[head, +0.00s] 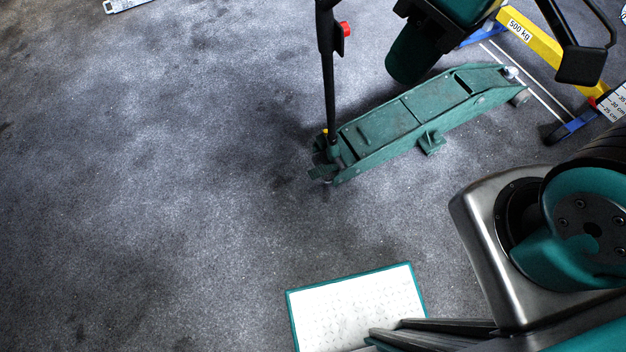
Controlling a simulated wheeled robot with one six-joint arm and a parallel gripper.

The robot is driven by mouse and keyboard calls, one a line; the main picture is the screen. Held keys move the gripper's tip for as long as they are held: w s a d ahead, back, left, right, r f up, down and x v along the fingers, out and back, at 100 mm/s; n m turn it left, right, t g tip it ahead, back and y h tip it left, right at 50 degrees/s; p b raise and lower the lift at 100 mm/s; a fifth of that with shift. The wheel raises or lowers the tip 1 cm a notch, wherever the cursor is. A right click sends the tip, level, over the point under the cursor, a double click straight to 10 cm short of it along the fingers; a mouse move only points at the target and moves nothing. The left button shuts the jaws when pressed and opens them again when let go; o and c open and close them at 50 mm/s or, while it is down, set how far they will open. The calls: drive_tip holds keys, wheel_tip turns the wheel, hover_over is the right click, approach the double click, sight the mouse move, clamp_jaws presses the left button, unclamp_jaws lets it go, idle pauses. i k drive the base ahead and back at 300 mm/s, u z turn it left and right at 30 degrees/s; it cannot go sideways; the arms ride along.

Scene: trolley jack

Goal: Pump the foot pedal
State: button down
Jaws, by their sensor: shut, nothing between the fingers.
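The green trolley jack (420,108) lies on the grey carpet in the upper middle of the head view. Its black handle (327,70) stands upright at the near-left end and carries a red knob. A small green plate (432,142) juts from the jack's near side and looks like the foot pedal. Another small green part (322,172) sits at the handle's foot, so I cannot be sure which is the pedal. My gripper (580,65) shows as a black finger part at the top right. It is shut and empty, apart from the plate; the rest is cut off.
A yellow beam (535,38) marked 500 kg, with blue feet, stands beyond the jack's right end. A white, green-edged panel (352,305) lies at the bottom.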

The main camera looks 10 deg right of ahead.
sight(315, 173)
drive_tip(key=k, duration=0.6)
drive_tip(key=u, duration=0.6)
drive_tip(key=i, duration=1.1)
drive_tip(key=z, duration=0.7)
